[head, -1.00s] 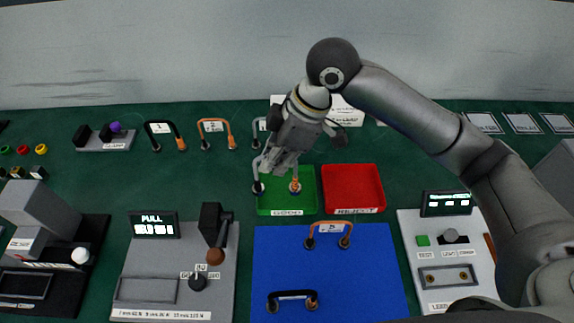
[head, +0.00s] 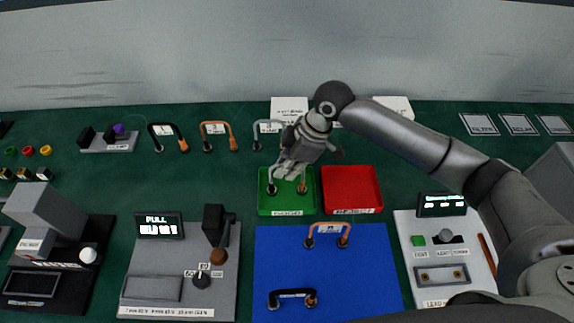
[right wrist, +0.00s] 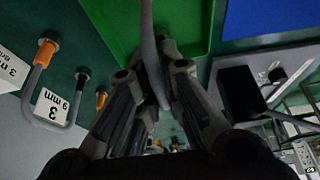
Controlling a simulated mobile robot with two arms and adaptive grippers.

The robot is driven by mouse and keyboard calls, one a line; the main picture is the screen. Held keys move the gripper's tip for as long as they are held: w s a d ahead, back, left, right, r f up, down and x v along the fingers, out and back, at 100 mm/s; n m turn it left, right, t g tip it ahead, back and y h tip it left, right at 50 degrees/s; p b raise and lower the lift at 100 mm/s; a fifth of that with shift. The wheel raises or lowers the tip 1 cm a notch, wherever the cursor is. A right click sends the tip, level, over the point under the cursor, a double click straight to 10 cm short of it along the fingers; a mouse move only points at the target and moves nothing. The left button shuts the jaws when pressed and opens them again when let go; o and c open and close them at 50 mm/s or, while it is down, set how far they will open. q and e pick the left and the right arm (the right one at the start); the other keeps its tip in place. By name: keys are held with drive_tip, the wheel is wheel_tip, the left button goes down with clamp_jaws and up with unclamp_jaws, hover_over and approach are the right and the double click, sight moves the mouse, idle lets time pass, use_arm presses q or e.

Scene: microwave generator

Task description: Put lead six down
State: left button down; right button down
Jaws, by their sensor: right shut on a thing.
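My right gripper (head: 288,168) is shut on a grey lead, which I take to be lead six, over the green GOOD tray (head: 264,205). The grey lead (right wrist: 150,50) runs between the fingers in the right wrist view. Its two ends, one dark and one orange (head: 302,187), hang down within the tray's outline. I cannot tell whether they touch the tray floor. The fingers hide the lead's upper part in the head view. The green tray also shows in the right wrist view (right wrist: 197,25). My left gripper is not in view.
The empty red REJECT tray (head: 351,188) stands right beside the green one. Leads one (head: 164,128), two (head: 215,127) and three (head: 268,126) stand behind. A blue mat (head: 330,270) in front holds an orange lead (head: 328,229) and a black lead (head: 292,294). Test fixtures flank the mat.

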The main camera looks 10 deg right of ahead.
drive_tip(key=shift+f, duration=0.1)
drive_tip(key=c, duration=1.6)
unclamp_jaws()
drive_tip(key=shift+o, duration=0.2)
drive_tip(key=b+v, duration=0.1)
drive_tip(key=v, duration=1.1)
drive_tip(key=shift+b, duration=0.3)
drive_tip(key=shift+s, duration=0.1)
